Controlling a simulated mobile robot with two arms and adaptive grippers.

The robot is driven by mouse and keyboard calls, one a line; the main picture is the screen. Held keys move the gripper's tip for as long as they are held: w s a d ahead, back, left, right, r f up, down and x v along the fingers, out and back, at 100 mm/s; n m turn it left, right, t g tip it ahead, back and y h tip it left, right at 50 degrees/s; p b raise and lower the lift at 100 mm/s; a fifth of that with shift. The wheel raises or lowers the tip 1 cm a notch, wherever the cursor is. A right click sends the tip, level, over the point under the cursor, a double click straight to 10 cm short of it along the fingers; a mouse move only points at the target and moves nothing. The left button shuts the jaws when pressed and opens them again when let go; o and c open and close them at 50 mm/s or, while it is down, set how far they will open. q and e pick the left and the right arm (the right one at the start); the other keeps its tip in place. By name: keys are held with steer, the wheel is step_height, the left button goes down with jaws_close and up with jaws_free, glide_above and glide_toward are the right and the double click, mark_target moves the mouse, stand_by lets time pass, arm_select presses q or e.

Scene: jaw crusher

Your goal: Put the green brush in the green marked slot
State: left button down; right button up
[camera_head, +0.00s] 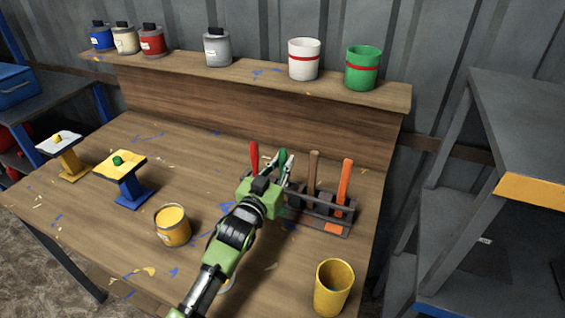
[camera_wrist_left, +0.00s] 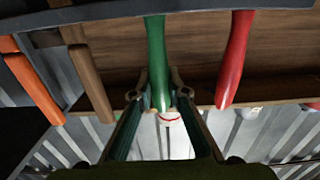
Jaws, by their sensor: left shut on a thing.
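The green brush (camera_head: 282,160) stands handle up at the rack (camera_head: 322,213) on the table, between a red handle (camera_head: 254,157) and a brown handle (camera_head: 313,172). My left gripper (camera_head: 284,170) is shut on the green handle; the left wrist view shows the handle (camera_wrist_left: 156,65) between its two fingers (camera_wrist_left: 160,100). An orange handle (camera_head: 345,185) stands at the right end of the rack, with an orange mark below it. The brush's lower end and any green slot mark are hidden behind my gripper and arm. My right gripper is not in view.
A yellow paint can (camera_head: 172,225) and an empty-looking yellow cup (camera_head: 333,287) stand near the arm. Two small stands (camera_head: 122,178) are at left. A raised shelf (camera_head: 250,78) with cans and buckets runs along the back. Grey shelving (camera_head: 510,150) stands at right.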

arm_select(q)
steer(key=c, duration=2)
jaws_free()
steer(key=shift+o, duration=0.2)
steer(key=shift+r, duration=0.1)
steer(key=v, duration=1.2)
steer(key=shift+b, duration=0.4)
